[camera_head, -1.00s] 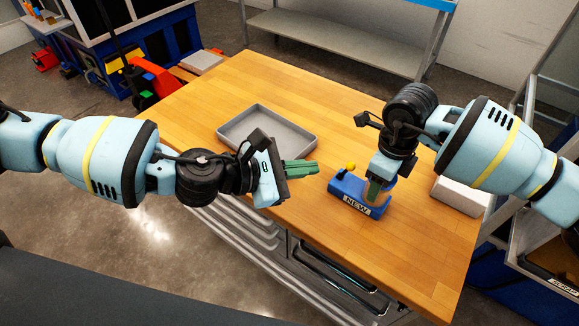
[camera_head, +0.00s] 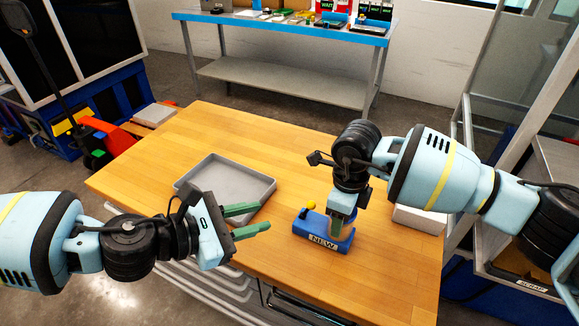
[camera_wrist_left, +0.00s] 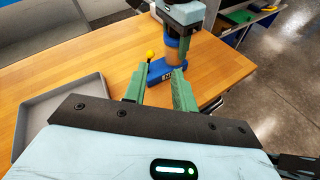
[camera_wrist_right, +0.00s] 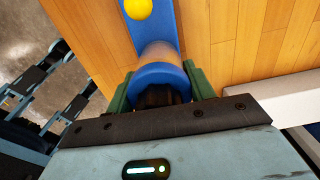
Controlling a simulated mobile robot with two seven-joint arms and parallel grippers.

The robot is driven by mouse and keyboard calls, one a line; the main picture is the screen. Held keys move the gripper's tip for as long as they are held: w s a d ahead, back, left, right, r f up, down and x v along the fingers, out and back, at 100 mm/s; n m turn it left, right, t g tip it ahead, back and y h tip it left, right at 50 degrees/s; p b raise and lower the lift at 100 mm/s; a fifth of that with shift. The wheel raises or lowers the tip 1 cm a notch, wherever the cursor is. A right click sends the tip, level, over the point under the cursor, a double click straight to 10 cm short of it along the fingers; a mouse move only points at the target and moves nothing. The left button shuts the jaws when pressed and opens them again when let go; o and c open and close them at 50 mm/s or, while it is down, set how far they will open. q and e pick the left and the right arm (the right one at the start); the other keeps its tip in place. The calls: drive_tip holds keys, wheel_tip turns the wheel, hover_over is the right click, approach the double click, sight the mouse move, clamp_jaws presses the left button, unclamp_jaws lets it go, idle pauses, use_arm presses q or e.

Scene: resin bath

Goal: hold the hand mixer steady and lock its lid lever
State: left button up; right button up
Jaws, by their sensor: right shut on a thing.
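The hand mixer (camera_head: 322,242) stands upright on the wooden table, with a blue base marked NEW and a tan cylindrical body. Its lever has a yellow knob (camera_head: 311,205), on the base's left end; the knob also shows in the left wrist view (camera_wrist_left: 150,53). My right gripper (camera_wrist_right: 158,80) is shut on the mixer's body from above, one green finger on each side below a blue rim. My left gripper (camera_head: 252,220) is open and empty, left of the mixer, its green fingers pointing towards it. The gripped part of the body is partly hidden in the head view.
A grey tray (camera_head: 268,190) lies on the table behind my left gripper. A white block (camera_head: 418,219) lies at the table's right edge. The wood (camera_head: 285,150) behind the mixer is clear. A bench with several items stands at the back.

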use_arm(q)
drive_tip(key=d+n, duration=0.1)
drive_tip(key=n, duration=0.3)
drive_tip(key=n+y, duration=0.1)
drive_tip(key=n, duration=3.3)
approach(308, 206)
drive_tip(key=shift+w+d+f+t, duration=0.1)
drive_tip(key=shift+d+f+t, duration=0.2)
drive_tip(key=shift+d, duration=0.1)
drive_tip(key=x, duration=1.2)
drive_tip(key=shift+a+f, duration=0.1)
drive_tip(key=shift+c, duration=0.2)
